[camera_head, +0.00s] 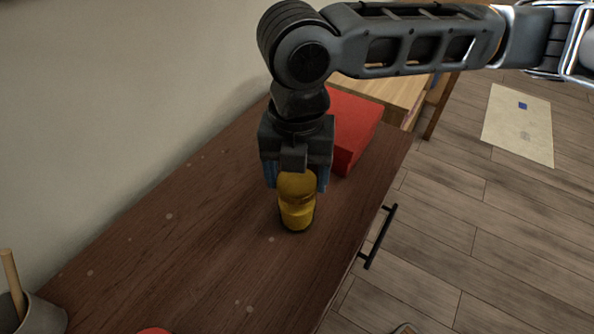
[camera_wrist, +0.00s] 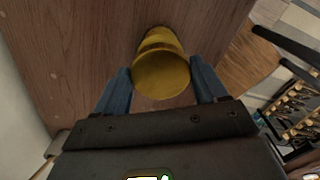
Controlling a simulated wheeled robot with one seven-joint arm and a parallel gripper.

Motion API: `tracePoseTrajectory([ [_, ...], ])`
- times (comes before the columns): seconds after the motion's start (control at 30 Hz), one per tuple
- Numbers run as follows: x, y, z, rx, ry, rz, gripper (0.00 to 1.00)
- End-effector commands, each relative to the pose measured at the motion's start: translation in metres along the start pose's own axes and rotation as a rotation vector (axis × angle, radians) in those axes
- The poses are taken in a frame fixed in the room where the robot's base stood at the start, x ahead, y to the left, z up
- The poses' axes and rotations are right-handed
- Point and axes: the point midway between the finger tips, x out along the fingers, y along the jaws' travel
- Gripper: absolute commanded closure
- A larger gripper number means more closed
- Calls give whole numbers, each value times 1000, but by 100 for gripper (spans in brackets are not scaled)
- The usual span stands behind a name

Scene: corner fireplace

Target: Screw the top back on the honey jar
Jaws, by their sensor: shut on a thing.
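The honey jar (camera_head: 297,216) is yellow and stands upright on the dark wooden top (camera_head: 200,240). My gripper (camera_head: 297,186) points down above it, its blue fingers on either side of the round yellow top (camera_head: 296,185), and is shut on that top. In the wrist view the top (camera_wrist: 161,76) sits between the fingertips, and the jar's body (camera_wrist: 158,37) shows just beyond it. The top is in line with the jar or very nearly so. I cannot tell whether the two touch or how far the thread is engaged.
A red box (camera_head: 355,128) stands close behind my gripper. A grey pot (camera_head: 42,316) with a wooden stick is at the front left, and a red thing (camera_head: 154,331) shows at the bottom edge. A black handle (camera_head: 380,237) juts out on the right. The wall is on the left.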

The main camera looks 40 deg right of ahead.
Motion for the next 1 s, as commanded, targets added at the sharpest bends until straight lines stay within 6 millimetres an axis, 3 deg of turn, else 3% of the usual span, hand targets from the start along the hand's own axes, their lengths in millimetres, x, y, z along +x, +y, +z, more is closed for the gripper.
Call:
tracePoseTrajectory([
  [1.0,12,0,0,0,0,0,59],
])
